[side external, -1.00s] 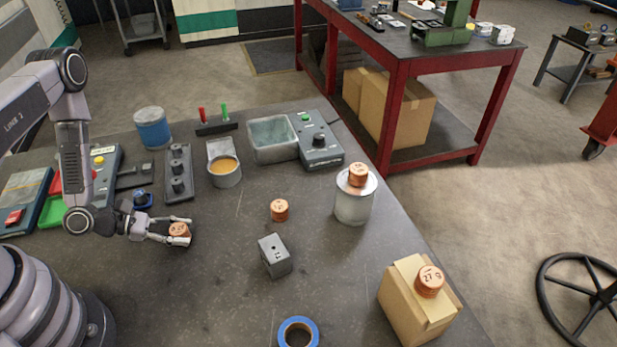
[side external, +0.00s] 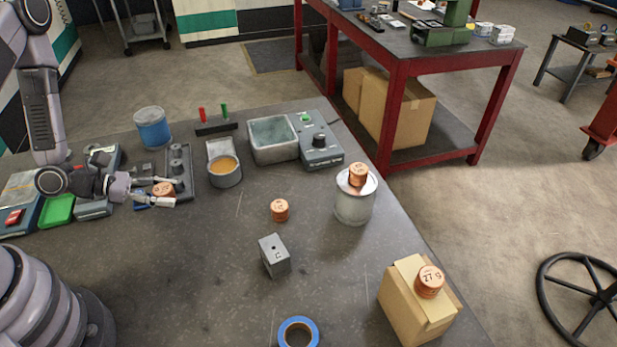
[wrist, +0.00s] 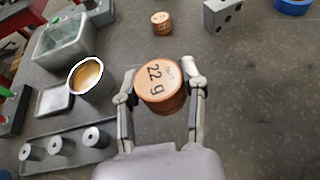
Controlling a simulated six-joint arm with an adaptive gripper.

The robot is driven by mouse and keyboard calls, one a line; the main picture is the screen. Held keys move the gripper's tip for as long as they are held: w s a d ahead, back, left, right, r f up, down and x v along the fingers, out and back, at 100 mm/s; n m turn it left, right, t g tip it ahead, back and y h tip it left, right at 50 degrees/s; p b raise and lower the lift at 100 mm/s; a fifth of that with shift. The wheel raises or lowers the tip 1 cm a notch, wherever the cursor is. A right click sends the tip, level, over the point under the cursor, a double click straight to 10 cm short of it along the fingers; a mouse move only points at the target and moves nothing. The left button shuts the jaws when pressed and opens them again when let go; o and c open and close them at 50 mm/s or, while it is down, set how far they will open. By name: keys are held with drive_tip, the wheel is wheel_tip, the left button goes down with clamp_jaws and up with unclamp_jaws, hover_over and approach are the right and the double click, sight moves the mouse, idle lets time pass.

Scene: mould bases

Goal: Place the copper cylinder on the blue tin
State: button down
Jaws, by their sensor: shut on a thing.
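My gripper (side external: 166,193) is shut on a copper cylinder (side external: 163,189), at the left of the table in the side view. In the wrist view the held cylinder (wrist: 160,84) shows "22 g" on its top, with a finger on each side. The blue tin (side external: 153,128) stands upright at the back left of the table, behind my gripper; its pale top is bare. More copper cylinders show: one on the table (side external: 279,210), one on a silvery can (side external: 355,205) and one on a cardboard box (side external: 405,300).
A grey block with posts (side external: 181,172) stands close beside my gripper. A cup with orange contents (side external: 224,170), a grey bin (side external: 273,140), a control box (side external: 321,150) and a rack with red and green handles (side external: 216,127) stand further right. The table's middle is mostly clear.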

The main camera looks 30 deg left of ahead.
drive_tip(key=w+a+r+n+t+y, duration=0.2)
drive_tip(key=w+a+r+n+y, duration=0.15)
drive_tip(key=a, duration=0.45)
drive_tip(key=w+a+r+n+t+y, duration=0.1)
drive_tip(key=w+a+r+n+y, duration=0.15)
drive_tip(key=a+r, duration=0.4)
drive_tip(key=w+a+r+n+t+y, duration=0.2)
drive_tip(key=w+a+r, duration=0.15)
drive_tip(key=a, duration=0.55)
hover_over(149, 113)
drive_tip(key=s+d, duration=0.2)
drive_tip(key=s, duration=0.2)
wheel_tip(149, 113, down, 5)
drive_tip(key=shift+d+r, duration=0.15)
drive_tip(key=c, duration=1.8)
unclamp_jaws()
drive_tip(key=w+f, duration=0.1)
drive_tip(key=w+a+f, duration=0.1)
drive_tip(key=f, duration=0.1)
drive_tip(key=w+f, duration=0.1)
drive_tip(key=shift+a+f, duration=0.15)
drive_tip(key=shift+a, duration=0.15)
drive_tip(key=shift+w+a+f, duration=0.3)
drive_tip(key=shift+w+f, duration=0.2)
drive_tip(key=shift+f, duration=0.2)
clamp_jaws()
drive_tip(key=shift+f, duration=1.4)
drive_tip(key=shift+f, duration=0.1)
